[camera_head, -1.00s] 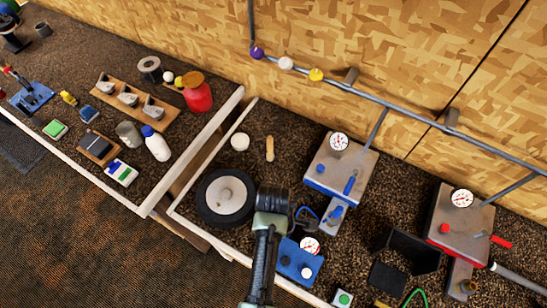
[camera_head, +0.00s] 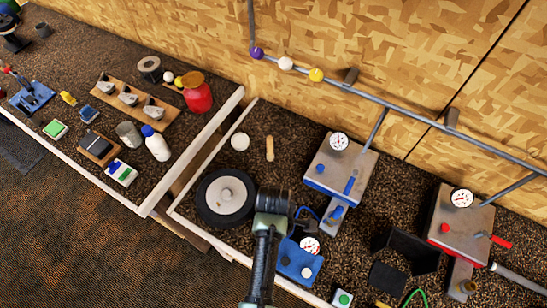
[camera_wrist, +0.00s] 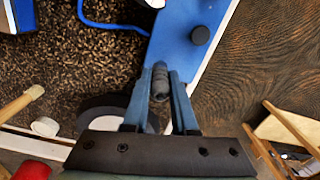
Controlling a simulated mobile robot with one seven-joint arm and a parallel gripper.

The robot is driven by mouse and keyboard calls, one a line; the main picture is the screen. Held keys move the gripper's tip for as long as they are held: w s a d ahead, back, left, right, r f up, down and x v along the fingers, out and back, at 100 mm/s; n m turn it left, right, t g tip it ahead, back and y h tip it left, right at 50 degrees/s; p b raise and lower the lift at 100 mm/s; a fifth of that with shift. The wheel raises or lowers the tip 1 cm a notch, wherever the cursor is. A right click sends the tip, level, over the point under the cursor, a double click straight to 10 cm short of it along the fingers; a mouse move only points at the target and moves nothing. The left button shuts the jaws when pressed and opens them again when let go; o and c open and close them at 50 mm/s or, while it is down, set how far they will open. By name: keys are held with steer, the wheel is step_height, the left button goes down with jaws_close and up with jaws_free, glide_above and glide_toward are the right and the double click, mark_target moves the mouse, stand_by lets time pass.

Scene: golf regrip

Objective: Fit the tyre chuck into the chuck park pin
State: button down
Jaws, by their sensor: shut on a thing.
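My gripper (camera_wrist: 159,85) is shut on the tyre chuck (camera_wrist: 160,78), a small dark grey cylinder between the fingertips in the wrist view. In the head view my gripper (camera_head: 274,198) is seen from behind, between the wheel and the blue gauge board; it hides the chuck there. The blue board (camera_wrist: 183,45) lies past the fingertips in the wrist view, with a short black round stub (camera_wrist: 200,35) on it. I cannot tell whether this stub is the chuck park pin. In the head view the blue board (camera_head: 291,266) also carries a dial gauge (camera_head: 309,245).
A blue hose (camera_wrist: 100,22) curls near the board. A grey gauge box (camera_head: 333,172) with a blue lever stands behind right, and another with red parts (camera_head: 455,230) farther right.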

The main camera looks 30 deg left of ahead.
steer(key=shift+f+b, duration=0.7)
steer(key=shift+f, duration=0.3)
steer(key=c, duration=0.6)
jaws_free()
steer(key=shift+c, duration=0.2)
step_height(320, 180, up, 13)
steer(key=shift+b, duration=1.05)
